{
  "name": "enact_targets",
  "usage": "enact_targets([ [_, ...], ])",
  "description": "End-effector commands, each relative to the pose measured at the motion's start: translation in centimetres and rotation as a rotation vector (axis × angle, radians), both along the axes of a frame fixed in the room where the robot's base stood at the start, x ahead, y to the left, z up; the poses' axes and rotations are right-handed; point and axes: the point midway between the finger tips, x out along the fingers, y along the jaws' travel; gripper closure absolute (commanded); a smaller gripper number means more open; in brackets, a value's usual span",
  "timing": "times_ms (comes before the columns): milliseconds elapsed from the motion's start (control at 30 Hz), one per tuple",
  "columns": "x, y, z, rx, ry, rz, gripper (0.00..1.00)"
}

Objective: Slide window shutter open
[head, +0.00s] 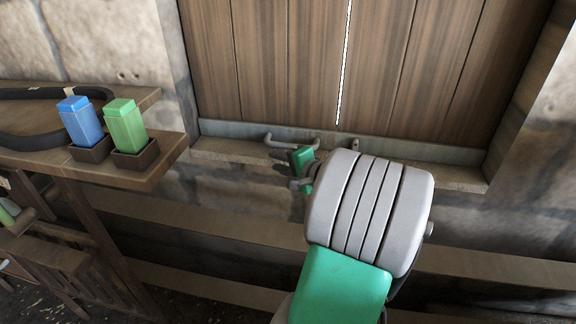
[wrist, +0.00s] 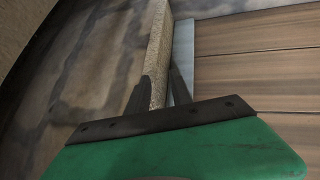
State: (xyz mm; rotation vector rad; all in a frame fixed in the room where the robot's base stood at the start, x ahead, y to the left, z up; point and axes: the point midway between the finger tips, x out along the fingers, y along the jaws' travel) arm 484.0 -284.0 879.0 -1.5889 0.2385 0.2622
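The window shutter (head: 290,60) is made of brown vertical planks and stands closed, with a thin bright slit between its left and right leaves. A grey metal strip runs along its bottom edge. A grey bar handle (head: 291,141) sits low on the left leaf. A second handle (head: 355,145) on the right leaf is mostly hidden behind my arm. My gripper (head: 290,168) is just below the left handle, in front of the sill. In the wrist view its two dark fingers (wrist: 160,77) are apart, with the sill showing between them. I see no handle between them there.
A stone sill (head: 450,176) runs below the shutter, with stone wall around it. At left, a wooden shelf (head: 160,165) holds a blue block (head: 80,120) and a green block (head: 126,126) in brown holders, with a black belt (head: 40,140) behind.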

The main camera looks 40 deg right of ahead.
Motion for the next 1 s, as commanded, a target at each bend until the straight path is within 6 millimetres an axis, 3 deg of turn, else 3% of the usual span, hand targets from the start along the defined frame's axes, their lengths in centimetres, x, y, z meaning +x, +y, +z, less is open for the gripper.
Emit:
enact_targets([
  [33,-1.4,-2.9,-0.9,0.066,-0.066,-0.075,0.73],
  [100,-2.6,-5.2,-0.2,0.13,-0.139,-0.137,0.73],
  [200,-3.1,-6.4,0.5,0.167,-0.184,-0.168,0.73],
  [600,3.5,-7.1,-0.3,0.166,-0.184,-0.167,0.73],
  [933,4.3,-7.3,-0.3,0.165,-0.184,-0.17,0.73],
  [1000,4.3,-7.3,-0.3,0.165,-0.184,-0.17,0.78],
])
